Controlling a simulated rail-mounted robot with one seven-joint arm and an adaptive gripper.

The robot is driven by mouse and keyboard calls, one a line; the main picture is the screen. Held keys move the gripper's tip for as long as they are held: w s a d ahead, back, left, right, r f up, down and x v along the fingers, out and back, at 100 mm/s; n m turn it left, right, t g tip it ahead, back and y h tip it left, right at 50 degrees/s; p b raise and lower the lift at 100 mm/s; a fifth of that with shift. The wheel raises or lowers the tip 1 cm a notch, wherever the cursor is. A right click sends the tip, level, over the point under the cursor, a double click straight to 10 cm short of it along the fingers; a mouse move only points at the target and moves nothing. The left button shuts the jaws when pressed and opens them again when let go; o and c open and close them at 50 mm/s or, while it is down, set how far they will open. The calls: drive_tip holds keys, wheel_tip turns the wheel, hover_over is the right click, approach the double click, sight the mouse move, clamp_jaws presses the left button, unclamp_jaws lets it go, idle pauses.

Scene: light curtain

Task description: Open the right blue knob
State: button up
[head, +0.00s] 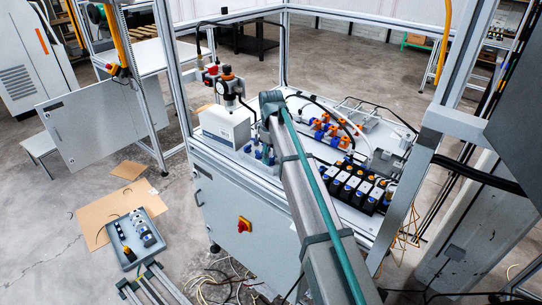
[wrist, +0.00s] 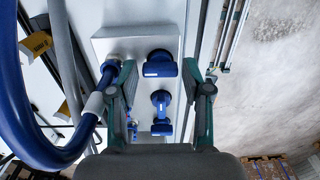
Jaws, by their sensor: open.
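My gripper (wrist: 160,68) is open in the wrist view, one finger on each side of a row of blue knobs on a light grey panel (wrist: 125,42). The far blue knob (wrist: 160,64) lies between the fingertips with space on both sides. A second blue knob (wrist: 161,101) is nearer the palm, and another blue part (wrist: 161,128) shows below it, partly hidden by my gripper. In the head view, small blue knobs (head: 247,148) sit beside the white box, left of my arm. My arm hides the fingers there. I cannot tell the knobs' turn angle.
A thick blue hose (wrist: 25,100) curves close to the left finger in the wrist view. The white box (head: 225,125) and pressure regulator (head: 229,87) stand left of my arm in the head view. Orange-blue fittings (head: 325,130) and black valves (head: 350,185) stand to its right.

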sight(271, 158)
drive_tip(key=shift+r, duration=0.1)
wheel_tip(271, 158, up, 12)
idle(0.5)
drive_tip(key=shift+f, duration=0.2)
